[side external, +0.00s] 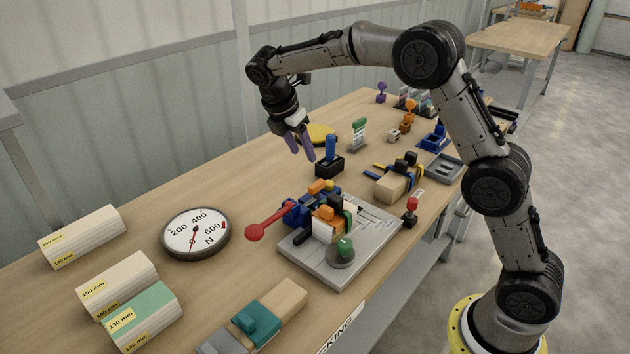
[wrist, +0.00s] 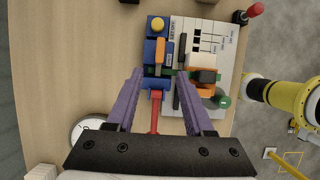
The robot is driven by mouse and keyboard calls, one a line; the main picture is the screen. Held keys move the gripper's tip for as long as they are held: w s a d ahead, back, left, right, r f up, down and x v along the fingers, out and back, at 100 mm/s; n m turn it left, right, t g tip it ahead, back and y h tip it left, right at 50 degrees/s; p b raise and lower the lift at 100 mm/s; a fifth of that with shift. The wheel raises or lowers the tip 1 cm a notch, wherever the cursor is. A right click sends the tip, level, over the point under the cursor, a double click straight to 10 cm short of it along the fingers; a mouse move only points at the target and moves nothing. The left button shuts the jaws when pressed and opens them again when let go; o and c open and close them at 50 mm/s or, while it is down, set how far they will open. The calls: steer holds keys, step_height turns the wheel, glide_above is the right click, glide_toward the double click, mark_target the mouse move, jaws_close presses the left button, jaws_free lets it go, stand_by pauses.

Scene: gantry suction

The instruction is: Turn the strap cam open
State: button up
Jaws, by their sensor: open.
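My gripper (side external: 301,150) is open and empty, with two purple fingers, high above the table behind the fixture. In the wrist view my gripper (wrist: 163,80) has its fingertips apart, with the blue clamp unit (wrist: 155,83) showing between and beyond them. A grey fixture plate (side external: 300,258) carries this blue unit, a red lever with a ball end (side external: 256,232), and a white and orange block with a dark green strap (side external: 349,218) and black parts. The lever sticks out left; it also shows in the wrist view (wrist: 155,112). Which part is the strap cam is not clear.
A green knob (side external: 345,246) sits at the plate's front. A round force dial (side external: 196,233) lies left of the lever. A black box with a blue upright handle (side external: 329,150) stands behind the fixture. A red-knobbed post (side external: 411,211) stands right. Bare table lies left of my gripper.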

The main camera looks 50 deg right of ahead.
mark_target(316, 184)
steer(key=x, duration=1.2)
steer(key=shift+f, duration=0.3)
jaws_close()
